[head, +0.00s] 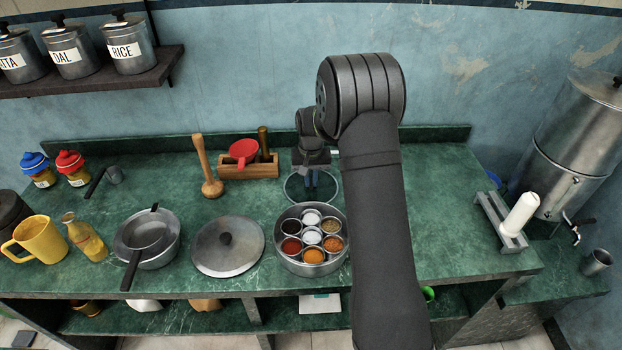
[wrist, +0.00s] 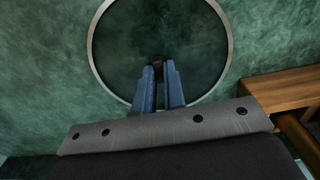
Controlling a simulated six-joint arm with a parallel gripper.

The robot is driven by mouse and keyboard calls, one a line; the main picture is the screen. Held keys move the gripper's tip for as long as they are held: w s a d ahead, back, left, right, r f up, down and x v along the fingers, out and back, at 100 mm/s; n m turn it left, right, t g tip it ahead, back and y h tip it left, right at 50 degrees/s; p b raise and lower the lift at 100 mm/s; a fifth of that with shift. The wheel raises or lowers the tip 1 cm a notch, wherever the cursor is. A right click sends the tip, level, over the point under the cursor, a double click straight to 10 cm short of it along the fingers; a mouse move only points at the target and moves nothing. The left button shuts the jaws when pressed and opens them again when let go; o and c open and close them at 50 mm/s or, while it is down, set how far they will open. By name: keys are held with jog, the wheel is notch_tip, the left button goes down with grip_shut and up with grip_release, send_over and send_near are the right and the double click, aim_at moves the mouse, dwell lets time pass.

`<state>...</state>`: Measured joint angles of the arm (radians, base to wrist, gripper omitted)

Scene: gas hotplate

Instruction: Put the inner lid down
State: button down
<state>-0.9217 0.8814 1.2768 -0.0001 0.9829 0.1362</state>
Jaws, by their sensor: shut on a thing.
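The inner lid (head: 287,190) is a clear round disc with a thin metal rim and a small dark knob. It also shows in the wrist view (wrist: 91,50), with the green counter visible through it. My gripper (head: 311,182) is shut on the knob, its blue fingers meeting there in the wrist view (wrist: 160,72). The lid is at or just above the counter, behind the spice tin; I cannot tell whether it touches. The round steel spice tin (head: 286,262) stands uncovered with several small cups of coloured spices and white powder. My arm hides the area right of it.
A steel lid with a black knob (head: 216,262) lies left of the tin. Behind it are a wooden box (head: 262,171) with a red scoop and a wooden masher (head: 208,165). A white candle-like roller (head: 520,214) is at right. Green counter (head: 450,190) right of my arm is clear.

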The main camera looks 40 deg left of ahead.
aim_at(311, 183)
jog(key=shift+f, duration=0.1)
jog(key=c, duration=1.5)
grip_release()
notch_tip(311, 183, up, 12)
notch_tip(311, 183, down, 12)
jog(key=shift+f, duration=0.1)
jog(key=shift+r, duration=1.95)
jog(key=shift+f, duration=0.1)
